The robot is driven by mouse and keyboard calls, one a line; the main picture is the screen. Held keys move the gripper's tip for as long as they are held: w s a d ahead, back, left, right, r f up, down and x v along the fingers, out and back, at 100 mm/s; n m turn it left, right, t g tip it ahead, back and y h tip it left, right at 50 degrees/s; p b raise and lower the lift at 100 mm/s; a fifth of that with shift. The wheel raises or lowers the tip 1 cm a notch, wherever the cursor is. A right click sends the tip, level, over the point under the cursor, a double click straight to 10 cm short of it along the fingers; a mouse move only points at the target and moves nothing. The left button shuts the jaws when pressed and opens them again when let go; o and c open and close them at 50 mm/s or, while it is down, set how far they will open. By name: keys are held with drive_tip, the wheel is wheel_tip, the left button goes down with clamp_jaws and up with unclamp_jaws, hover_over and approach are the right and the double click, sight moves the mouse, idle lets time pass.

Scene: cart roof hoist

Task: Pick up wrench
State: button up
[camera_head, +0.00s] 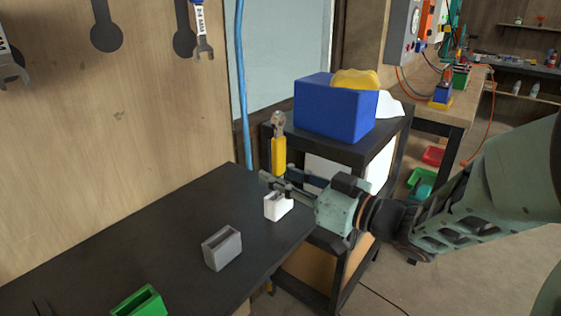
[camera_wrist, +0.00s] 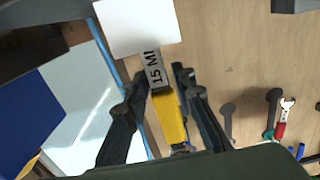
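The wrench (camera_head: 278,156) has a yellow handle and a metal head, and stands upright above a small white holder (camera_head: 277,207) on the dark bench. My gripper (camera_head: 276,178) reaches in from the right at the wrench's lower part, just above the holder. In the wrist view, the wrench (camera_wrist: 170,113) shows a metal part marked "15 M" beside the white holder (camera_wrist: 137,27). My gripper (camera_wrist: 161,75) has its fingers apart, one on each side of the wrench. A gap shows at the right finger; contact at the left finger is unclear.
A grey holder (camera_head: 222,249) and a green holder (camera_head: 139,302) stand on the dark bench (camera_head: 165,235). A blue box (camera_head: 334,107) stands on a black cart behind my gripper. Another wrench (camera_head: 201,34) hangs on the wooden wall.

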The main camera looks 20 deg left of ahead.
clamp_jaws()
drive_tip(key=shift+r, duration=0.1)
